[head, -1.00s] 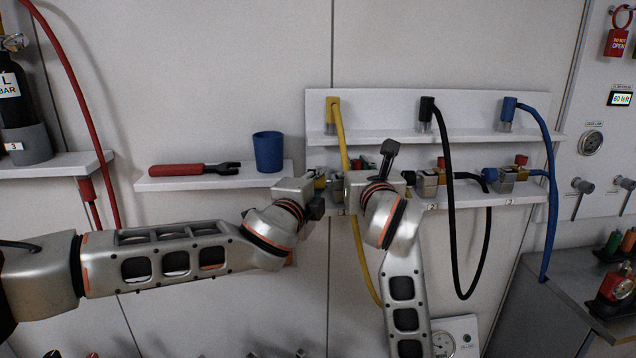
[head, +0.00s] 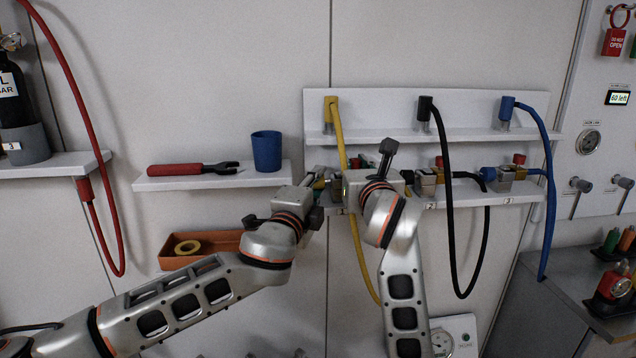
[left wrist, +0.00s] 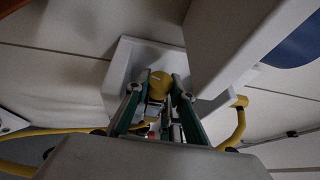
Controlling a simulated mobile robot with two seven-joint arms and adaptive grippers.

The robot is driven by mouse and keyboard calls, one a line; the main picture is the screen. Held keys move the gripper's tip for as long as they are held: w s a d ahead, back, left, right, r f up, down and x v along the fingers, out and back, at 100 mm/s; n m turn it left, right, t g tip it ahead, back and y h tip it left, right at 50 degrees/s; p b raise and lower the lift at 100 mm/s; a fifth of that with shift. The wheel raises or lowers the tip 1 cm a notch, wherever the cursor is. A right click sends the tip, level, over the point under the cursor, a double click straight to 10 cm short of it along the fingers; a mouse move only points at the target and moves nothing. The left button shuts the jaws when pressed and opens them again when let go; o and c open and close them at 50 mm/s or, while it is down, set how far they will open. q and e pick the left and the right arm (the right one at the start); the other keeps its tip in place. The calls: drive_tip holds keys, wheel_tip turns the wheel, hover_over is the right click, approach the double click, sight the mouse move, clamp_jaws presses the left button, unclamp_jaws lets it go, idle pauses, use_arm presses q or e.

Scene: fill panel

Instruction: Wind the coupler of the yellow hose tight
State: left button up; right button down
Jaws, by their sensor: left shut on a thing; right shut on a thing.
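The yellow hose (head: 339,130) hangs from a yellow end fitting on the upper shelf and loops down behind my right arm. My left gripper (head: 322,181) is at the left end of the lower shelf. In the left wrist view its two fingers (left wrist: 158,92) are shut around the round yellow coupler (left wrist: 160,80). My right gripper (head: 346,184) is just to the right of the left one, at the same fitting. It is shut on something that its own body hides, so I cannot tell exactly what. The coupler's seating is hidden too.
Black (head: 450,180) and blue (head: 548,170) hoses hang to the right. An orange tray (head: 178,263) with a yellow ring is below.

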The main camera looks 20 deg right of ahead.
use_arm(q)
drive_tip(key=o, duration=0.8)
drive_tip(key=shift+s+d+r, duration=0.1)
drive_tip(key=shift+r, duration=0.15)
drive_tip(key=shift+o, duration=0.4)
drive_tip(key=shift+a+f, duration=0.1)
drive_tip(key=shift+a, duration=0.1)
drive_tip(key=v, duration=0.8)
